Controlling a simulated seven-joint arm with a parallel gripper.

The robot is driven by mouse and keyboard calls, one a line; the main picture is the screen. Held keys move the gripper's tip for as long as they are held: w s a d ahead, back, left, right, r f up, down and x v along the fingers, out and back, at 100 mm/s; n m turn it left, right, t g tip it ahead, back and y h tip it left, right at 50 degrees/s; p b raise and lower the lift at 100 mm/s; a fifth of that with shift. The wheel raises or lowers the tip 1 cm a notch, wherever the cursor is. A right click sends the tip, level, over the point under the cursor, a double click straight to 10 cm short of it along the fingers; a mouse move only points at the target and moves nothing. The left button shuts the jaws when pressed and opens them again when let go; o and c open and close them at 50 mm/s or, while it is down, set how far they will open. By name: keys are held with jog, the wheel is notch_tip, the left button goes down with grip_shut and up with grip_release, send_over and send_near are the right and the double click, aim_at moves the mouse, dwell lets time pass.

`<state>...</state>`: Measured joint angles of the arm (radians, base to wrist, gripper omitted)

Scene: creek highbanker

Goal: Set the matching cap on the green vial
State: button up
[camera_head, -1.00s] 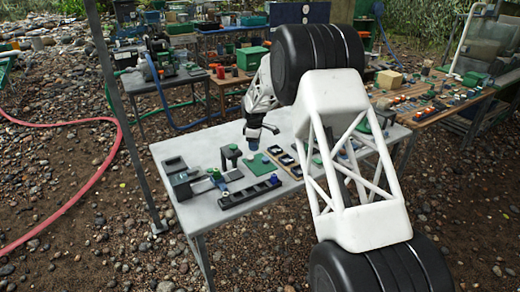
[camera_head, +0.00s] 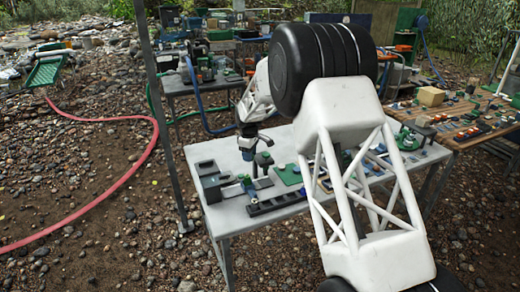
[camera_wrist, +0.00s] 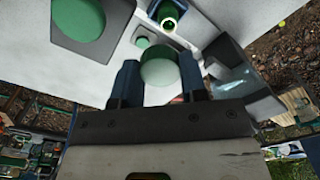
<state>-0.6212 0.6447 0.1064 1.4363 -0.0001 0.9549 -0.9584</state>
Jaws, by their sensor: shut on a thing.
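My gripper (camera_wrist: 160,78) has its two blue fingers shut on a round green cap (camera_wrist: 159,68), seen from above in the wrist view. The green vial (camera_wrist: 168,22) seems to be the green tube with a bright round rim at the top of the wrist view, beside a grey block. The held cap is apart from it. The cap's underside is hidden.
A large green disc on a dark base (camera_wrist: 83,22) and a small green disc (camera_wrist: 142,42) show in the wrist view. On the table (camera_head: 222,218) are a dark box (camera_head: 207,182), a black rack (camera_head: 277,203) and a green pad (camera_head: 288,174). Several small parts lie farther right.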

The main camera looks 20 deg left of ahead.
jog(key=shift+s+a+f, duration=0.3)
jog(key=shift+s+a, duration=0.15)
jog(key=shift+s, duration=0.15)
jog(key=shift+f, duration=0.2)
send_over(247, 175)
jog(key=shift+s+d+f, duration=0.1)
jog(key=shift+s+f, duration=0.05)
jog(key=shift+f, duration=1.9)
jog(key=shift+f, duration=2.1)
dwell(1.4)
jog(key=o, duration=1)
jog(key=shift+c, duration=0.2)
jog(key=shift+r, duration=3.75)
